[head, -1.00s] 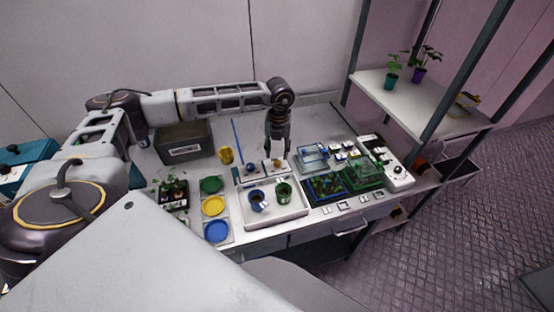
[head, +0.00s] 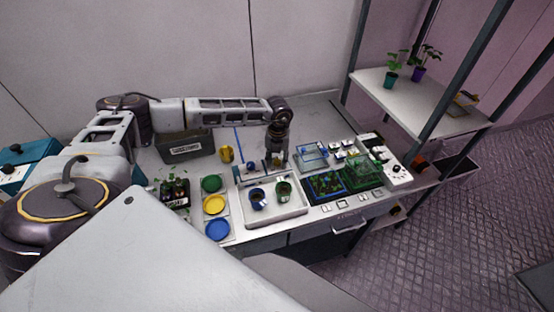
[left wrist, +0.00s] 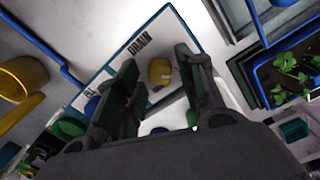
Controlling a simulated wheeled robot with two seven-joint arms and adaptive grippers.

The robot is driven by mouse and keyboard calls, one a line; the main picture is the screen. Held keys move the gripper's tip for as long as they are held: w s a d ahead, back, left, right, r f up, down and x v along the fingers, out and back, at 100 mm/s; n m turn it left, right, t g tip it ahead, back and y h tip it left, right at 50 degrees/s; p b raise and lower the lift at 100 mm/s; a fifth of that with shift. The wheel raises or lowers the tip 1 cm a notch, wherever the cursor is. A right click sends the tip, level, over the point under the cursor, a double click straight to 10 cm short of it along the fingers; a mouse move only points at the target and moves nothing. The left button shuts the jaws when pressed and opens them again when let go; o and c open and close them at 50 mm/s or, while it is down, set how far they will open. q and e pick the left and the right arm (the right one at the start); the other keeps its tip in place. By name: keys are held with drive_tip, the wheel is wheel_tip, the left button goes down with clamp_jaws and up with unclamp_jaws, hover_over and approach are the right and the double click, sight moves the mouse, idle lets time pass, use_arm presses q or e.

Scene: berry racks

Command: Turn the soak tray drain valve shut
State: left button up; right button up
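The drain valve's yellow knob (left wrist: 160,71) shows in the left wrist view beside a label reading DRAIN (left wrist: 139,43). My left gripper (head: 277,165) points down over the valve at the tray's back edge. In the left wrist view the gripper (left wrist: 160,90) is open, with the knob showing in the gap between its fingers. Contact cannot be told. In the head view the gripper mostly hides the knob. My right gripper is not in view.
A blue knob (head: 250,168) sits left of the drain valve. A yellow cup (head: 227,154) and a grey bin (head: 185,146) stand behind left. Colored discs (head: 213,204) lie left of the tray. Planted trays (head: 326,186) stand close on the right.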

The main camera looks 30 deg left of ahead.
use_arm(q)
clamp_jaws()
